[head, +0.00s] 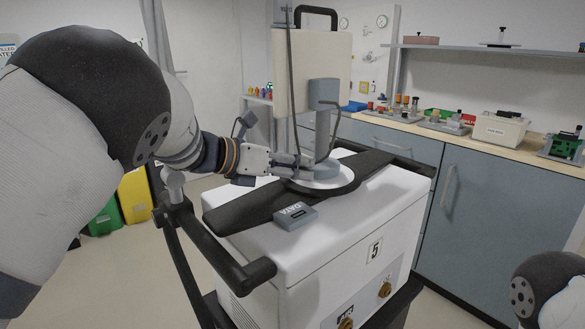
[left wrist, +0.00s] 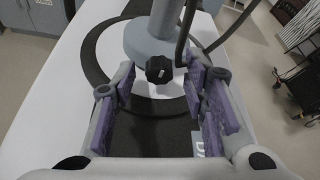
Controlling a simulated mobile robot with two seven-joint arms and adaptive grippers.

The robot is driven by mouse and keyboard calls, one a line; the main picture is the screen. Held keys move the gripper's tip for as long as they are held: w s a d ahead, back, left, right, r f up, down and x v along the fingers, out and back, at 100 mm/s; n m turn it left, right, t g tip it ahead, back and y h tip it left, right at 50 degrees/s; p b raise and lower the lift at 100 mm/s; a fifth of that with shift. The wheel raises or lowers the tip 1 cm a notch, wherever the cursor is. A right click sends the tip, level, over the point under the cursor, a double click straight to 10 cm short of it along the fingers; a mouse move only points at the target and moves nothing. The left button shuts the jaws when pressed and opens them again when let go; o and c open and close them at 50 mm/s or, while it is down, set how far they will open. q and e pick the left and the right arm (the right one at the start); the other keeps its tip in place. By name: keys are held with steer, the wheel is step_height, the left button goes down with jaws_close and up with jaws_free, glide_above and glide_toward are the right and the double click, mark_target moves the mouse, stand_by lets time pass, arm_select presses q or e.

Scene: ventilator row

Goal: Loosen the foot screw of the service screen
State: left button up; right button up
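The service screen (head: 313,70) is a beige panel with its back to me, standing on a grey post (head: 322,118) over a round foot on a white cart. In the left wrist view the grey foot (left wrist: 135,42) carries a dark lobed knob, the foot screw (left wrist: 160,69). My left gripper (head: 303,163) reaches in from the left beside the foot. In the left wrist view its purple-padded fingers (left wrist: 160,85) are spread, with the knob between and slightly beyond the tips. I see no clear contact. The knob is hidden in the head view. My right gripper is out of view.
The white cart (head: 330,245) has a dark band on top, a DATA box (head: 295,216) near the foot and a black handle (head: 235,272) at its front left. Cables hang beside the post. A counter (head: 480,140) with parts stands behind.

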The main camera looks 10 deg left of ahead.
arm_select(q)
jaws_close()
steer(key=n+h, duration=0.1)
steer(key=n+g, duration=0.1)
steer(key=n, duration=0.1)
steer(key=shift+w+a+f+h, duration=0.15)
steer(key=shift+f+h, duration=0.15)
steer(key=shift+h, duration=0.1)
steer(key=shift+r+n+h, duration=0.15)
steer(key=shift+n+h, duration=0.15)
steer(key=shift+n, duration=0.2)
steer(key=shift+o, duration=1.2)
jaws_free()
